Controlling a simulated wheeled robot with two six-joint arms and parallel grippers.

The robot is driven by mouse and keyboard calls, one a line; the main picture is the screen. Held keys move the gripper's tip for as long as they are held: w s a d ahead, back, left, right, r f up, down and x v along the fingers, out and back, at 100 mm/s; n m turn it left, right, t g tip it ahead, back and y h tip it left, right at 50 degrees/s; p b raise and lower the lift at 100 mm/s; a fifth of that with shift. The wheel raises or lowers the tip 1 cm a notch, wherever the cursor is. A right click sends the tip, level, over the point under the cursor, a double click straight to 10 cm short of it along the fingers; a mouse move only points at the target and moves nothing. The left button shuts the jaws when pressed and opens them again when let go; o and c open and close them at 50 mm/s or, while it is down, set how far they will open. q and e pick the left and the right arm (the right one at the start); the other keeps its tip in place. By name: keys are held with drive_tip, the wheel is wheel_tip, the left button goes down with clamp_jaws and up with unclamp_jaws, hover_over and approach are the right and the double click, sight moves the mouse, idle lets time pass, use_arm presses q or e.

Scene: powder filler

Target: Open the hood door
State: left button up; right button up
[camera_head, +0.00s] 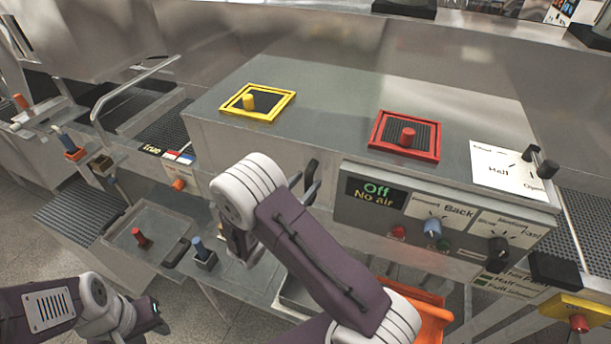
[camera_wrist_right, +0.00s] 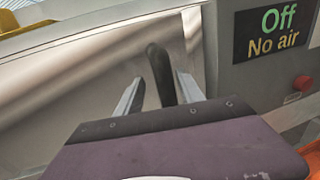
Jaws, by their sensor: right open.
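A black upright handle (camera_head: 312,182) stands out from the front of the steel cabinet (camera_head: 340,95), left of the "Off / No air" display. In the right wrist view the handle (camera_wrist_right: 160,75) is between the two metal fingers of my right gripper (camera_wrist_right: 160,92), which are open and spread on either side of it. I cannot tell whether they touch it. In the head view my right wrist and forearm hide most of that gripper and the panel behind it. My left gripper (camera_head: 148,317) is low at the lower left, away from the handle; its finger opening is unclear.
The display (camera_head: 376,192) with knobs and buttons is just right of the handle. The cabinet top carries yellow-framed (camera_head: 257,102) and red-framed (camera_head: 405,136) pads. Trays with a red peg (camera_head: 138,237) and a blue peg (camera_head: 203,252) lie left of my right arm.

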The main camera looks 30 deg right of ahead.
drive_tip(key=shift+w+d, duration=0.15)
drive_tip(key=shift+d, duration=0.25)
drive_tip(key=shift+s+d+r, duration=0.1)
drive_tip(key=shift+s+d, duration=0.2)
drive_tip(key=shift+s, duration=0.15)
drive_tip(key=shift+w+a, duration=0.2)
drive_tip(key=shift+w, duration=0.05)
clamp_jaws()
drive_tip(key=shift+s, duration=0.1)
idle(0.4)
